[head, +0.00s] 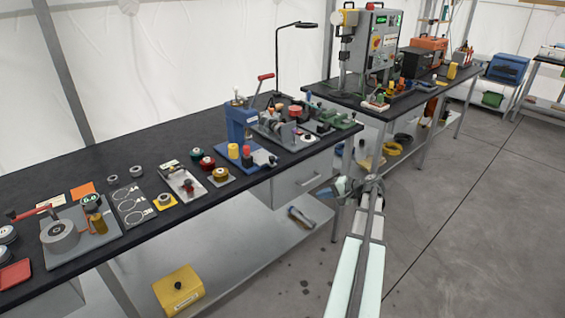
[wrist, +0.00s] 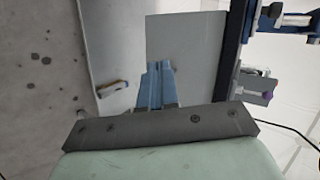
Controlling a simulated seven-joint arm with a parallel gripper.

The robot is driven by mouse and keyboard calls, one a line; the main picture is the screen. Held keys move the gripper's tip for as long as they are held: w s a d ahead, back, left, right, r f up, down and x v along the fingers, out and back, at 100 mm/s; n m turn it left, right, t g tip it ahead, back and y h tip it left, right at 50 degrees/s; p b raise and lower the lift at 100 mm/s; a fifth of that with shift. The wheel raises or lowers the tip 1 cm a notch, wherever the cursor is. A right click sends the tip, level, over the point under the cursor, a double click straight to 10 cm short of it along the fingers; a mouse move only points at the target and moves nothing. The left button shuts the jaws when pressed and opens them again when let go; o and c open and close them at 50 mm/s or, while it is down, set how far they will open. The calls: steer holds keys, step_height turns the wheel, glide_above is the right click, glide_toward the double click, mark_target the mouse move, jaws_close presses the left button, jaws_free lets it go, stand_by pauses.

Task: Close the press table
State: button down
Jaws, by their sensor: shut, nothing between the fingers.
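The press table (head: 130,150) is the long black-topped bench at the left in the head view. A blue press (head: 240,122) stands near its right end. Under that end is a grey drawer unit with a front panel (head: 300,181) and a small handle. I cannot tell whether the drawer stands out from the bench. My gripper is in front of the bench's right end. In the wrist view its blue fingers (wrist: 160,70) are shut and empty, in front of a flat grey panel (wrist: 186,38). Contact with the panel cannot be made out.
A lower shelf (head: 235,255) holds a yellow box (head: 178,290) and a small tool (head: 300,217). Jars, plates and fixtures crowd the bench top. A second bench (head: 395,100) with a control cabinet (head: 378,40) stands behind at the right. The grey floor (head: 480,220) at right is clear.

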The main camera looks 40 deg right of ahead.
steer(key=w+a+r+n+t+y, duration=0.1)
steer(key=w+r+t+y, duration=0.3)
steer(key=r, duration=0.6)
steer(key=w+a+t, duration=0.1)
steer(key=w+a, duration=0.5)
steer(key=w, duration=0.5)
steer(key=shift+w, duration=0.35)
steer(key=shift+r, duration=0.1)
steer(key=shift+w, duration=0.1)
